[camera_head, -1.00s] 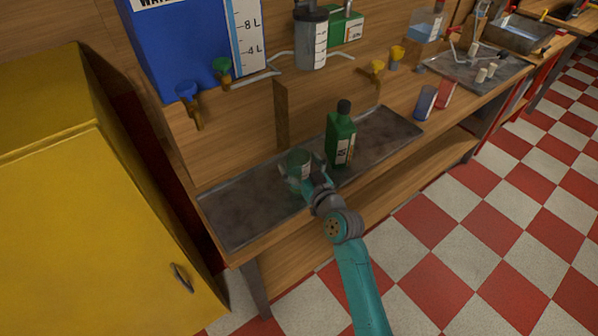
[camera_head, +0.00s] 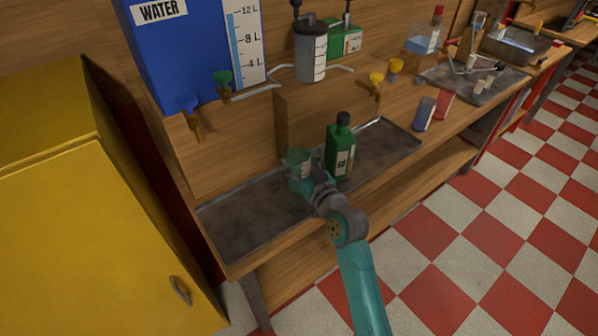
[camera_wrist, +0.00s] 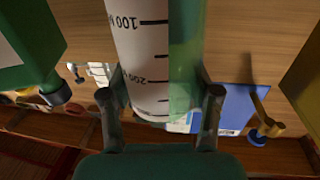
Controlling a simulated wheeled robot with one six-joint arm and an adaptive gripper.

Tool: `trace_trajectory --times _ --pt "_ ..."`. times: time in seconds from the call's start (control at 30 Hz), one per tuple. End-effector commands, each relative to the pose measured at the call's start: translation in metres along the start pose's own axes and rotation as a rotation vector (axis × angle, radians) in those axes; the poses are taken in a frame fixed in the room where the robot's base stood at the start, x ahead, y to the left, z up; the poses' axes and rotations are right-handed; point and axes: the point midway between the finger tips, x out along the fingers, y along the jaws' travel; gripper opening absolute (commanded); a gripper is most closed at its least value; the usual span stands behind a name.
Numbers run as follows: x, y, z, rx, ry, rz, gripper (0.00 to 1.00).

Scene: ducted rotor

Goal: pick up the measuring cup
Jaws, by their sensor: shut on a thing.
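The measuring cup (camera_head: 297,163) is clear with a greenish tint, and shows over the metal tray in the head view. In the wrist view the measuring cup (camera_wrist: 142,60) has a white scale with marks at 100 and 200. My gripper (camera_head: 309,181) is shut on the cup from the front; in the wrist view the two fingers of my gripper (camera_wrist: 161,103) press its opposite sides. The cup looks raised a little over the tray; its underside is hidden by my gripper.
A green bottle (camera_head: 340,150) stands close to the right of the cup on the tray (camera_head: 245,218). The blue water tank (camera_head: 190,45) with taps is behind. The tray's left part is clear.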

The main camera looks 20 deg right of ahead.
Motion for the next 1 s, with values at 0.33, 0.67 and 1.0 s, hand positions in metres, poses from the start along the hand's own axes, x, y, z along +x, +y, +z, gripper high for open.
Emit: trace_trajectory --times 0.33,0.67,1.0 --pt "0.0 -0.001 -0.09 -0.001 0.006 0.0 0.18" --pt "0.0 -0.001 -0.13 0.0 0.004 -0.001 0.18" --pt "0.0 -0.001 -0.162 0.0 0.004 0.0 0.18"
